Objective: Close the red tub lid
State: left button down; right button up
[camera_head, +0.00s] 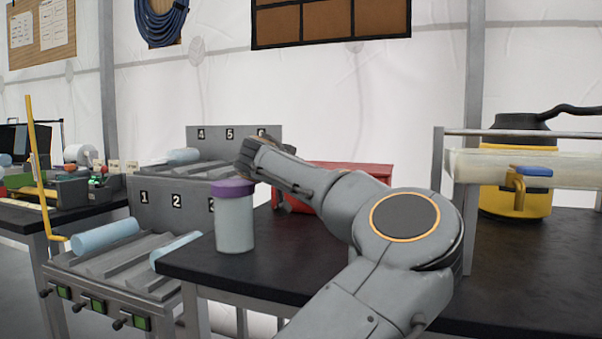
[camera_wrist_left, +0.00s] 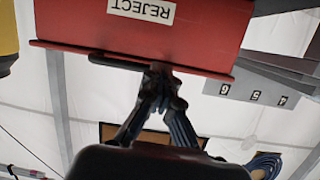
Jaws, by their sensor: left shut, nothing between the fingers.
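The red tub (camera_head: 350,172) stands on the dark table in the head view, partly hidden behind my arm. In the left wrist view, the tub (camera_wrist_left: 215,28) is upside down, with a white REJECT label on its front. Its red lid (camera_wrist_left: 75,50) shows as a thin edge lying along the rim, with no visible gap. A dark tab (camera_wrist_left: 112,61) sits at the lid's edge. My left gripper (camera_wrist_left: 160,70) is shut and empty, its fingertips at the tab; I cannot tell whether they touch. My right gripper is not in view.
A grey jar with a purple lid (camera_head: 234,220) stands near the table's left corner, close to my arm. A numbered grey rack (camera_head: 165,205) is left of the table. A yellow container (camera_head: 515,203) stands behind at right.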

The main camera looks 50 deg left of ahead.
pick_arm(q)
jog(key=shift+f, duration=0.3)
jog(key=v, duration=1.2)
jog(key=shift+r, duration=0.25)
jog(key=shift+s, duration=0.1)
